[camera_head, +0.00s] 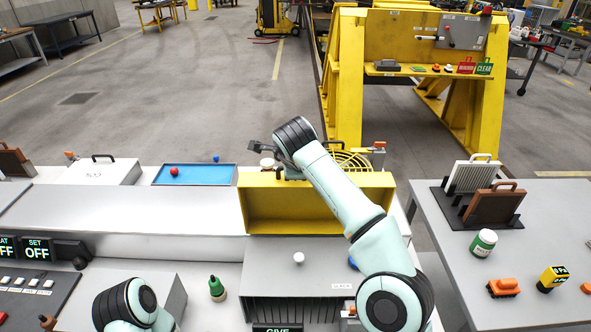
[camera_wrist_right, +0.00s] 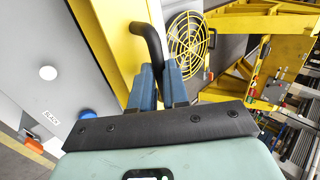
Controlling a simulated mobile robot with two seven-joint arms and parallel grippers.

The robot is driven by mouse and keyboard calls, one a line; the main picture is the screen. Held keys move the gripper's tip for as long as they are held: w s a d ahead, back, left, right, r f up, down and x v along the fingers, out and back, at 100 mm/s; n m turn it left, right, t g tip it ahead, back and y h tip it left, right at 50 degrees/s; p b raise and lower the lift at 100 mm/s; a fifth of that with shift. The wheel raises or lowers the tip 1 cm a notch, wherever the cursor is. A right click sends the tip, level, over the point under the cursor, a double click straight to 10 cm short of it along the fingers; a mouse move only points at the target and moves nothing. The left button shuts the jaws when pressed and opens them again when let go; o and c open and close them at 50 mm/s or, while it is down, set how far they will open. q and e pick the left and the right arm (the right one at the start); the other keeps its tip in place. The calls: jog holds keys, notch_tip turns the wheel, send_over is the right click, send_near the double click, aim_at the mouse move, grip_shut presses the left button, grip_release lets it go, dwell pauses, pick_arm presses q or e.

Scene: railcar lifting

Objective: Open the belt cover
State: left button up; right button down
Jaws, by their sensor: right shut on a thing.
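The yellow belt cover (camera_head: 290,205) stands tilted up behind the grey machine top in the head view, its hollow inside facing me. Its yellow side also shows in the right wrist view (camera_wrist_right: 112,40). A black bent handle (camera_wrist_right: 148,40) sticks out from the cover. My right gripper (camera_wrist_right: 160,80) has its blue fingers shut on this handle. In the head view my right arm reaches over the cover's right part, and its wrist hides most of the gripper. Part of my left arm shows at the bottom left of the head view; its gripper is out of the picture.
A yellow round fan guard (camera_head: 350,160) is just behind the cover. A blue tray (camera_head: 195,180) with a red ball lies to its left. A white knob (camera_head: 299,258) stands on the grey top. The right table (camera_head: 520,235) holds plates, a jar and small blocks.

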jog(key=shift+w+r, duration=0.1)
jog(key=shift+r, duration=0.2)
jog(key=c, duration=1.5)
grip_release()
jog(key=shift+c, duration=0.2)
jog(key=o, duration=0.4)
jog(key=shift+f, duration=0.1)
jog(key=v, duration=1.3)
jog(key=shift+s, duration=0.25)
